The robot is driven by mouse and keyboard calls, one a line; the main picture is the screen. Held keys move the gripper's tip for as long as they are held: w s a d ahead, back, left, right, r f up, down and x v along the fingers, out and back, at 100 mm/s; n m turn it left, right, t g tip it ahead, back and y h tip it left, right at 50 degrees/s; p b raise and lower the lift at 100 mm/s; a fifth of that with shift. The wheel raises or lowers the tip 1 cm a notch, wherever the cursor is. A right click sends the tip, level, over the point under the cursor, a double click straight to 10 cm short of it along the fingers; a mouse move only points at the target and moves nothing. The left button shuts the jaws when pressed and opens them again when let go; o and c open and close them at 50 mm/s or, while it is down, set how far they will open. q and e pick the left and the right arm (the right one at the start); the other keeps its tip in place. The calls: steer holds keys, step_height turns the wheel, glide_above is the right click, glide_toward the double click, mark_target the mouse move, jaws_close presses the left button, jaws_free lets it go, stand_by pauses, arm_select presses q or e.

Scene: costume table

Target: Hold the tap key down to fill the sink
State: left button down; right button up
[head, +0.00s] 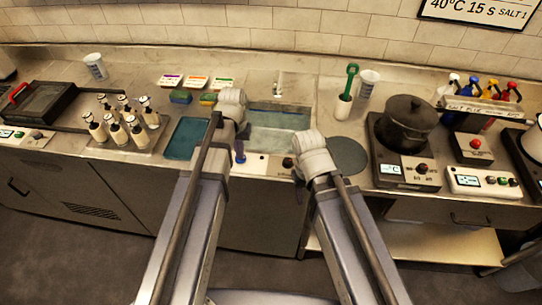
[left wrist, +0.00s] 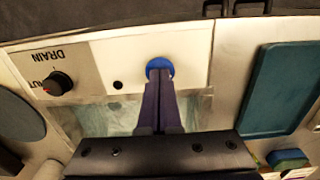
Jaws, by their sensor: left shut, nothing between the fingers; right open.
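The blue tap key (left wrist: 158,64) is a round button on the white panel at the sink's front. My left gripper (left wrist: 160,78) is shut and empty, its fingertips at the blue key and overlapping it; how far the key is pressed cannot be told. In the head view my left gripper (head: 240,156) points down at the panel. The sink (head: 280,139) is behind the panel and shows a pale, water-like surface; its level is unclear. The tap (head: 279,91) stands at its back. My right gripper (head: 299,188) is open and empty, right of the sink front.
A drain knob (left wrist: 57,84) with a red mark is on the same panel. A teal tray (head: 187,138) lies left of the sink, a dark round mat (head: 347,154) right. Bottles (head: 117,132) stand farther left; a black pot (head: 405,125) is on a hotplate at right.

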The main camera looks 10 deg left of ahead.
arm_select(q)
steer(key=shift+f, duration=0.2)
steer(key=shift+r, duration=0.2)
step_height(320, 180, up, 5)
steer(key=p, duration=0.5)
steer(key=shift+f, duration=0.15)
steer(key=s+d+m+y, duration=0.1)
steer(key=s+d+m, duration=0.2)
steer(key=s+d, duration=0.7)
steer(key=s, duration=0.4)
steer(key=shift+s+d, duration=0.15)
steer(key=shift+d, duration=0.1)
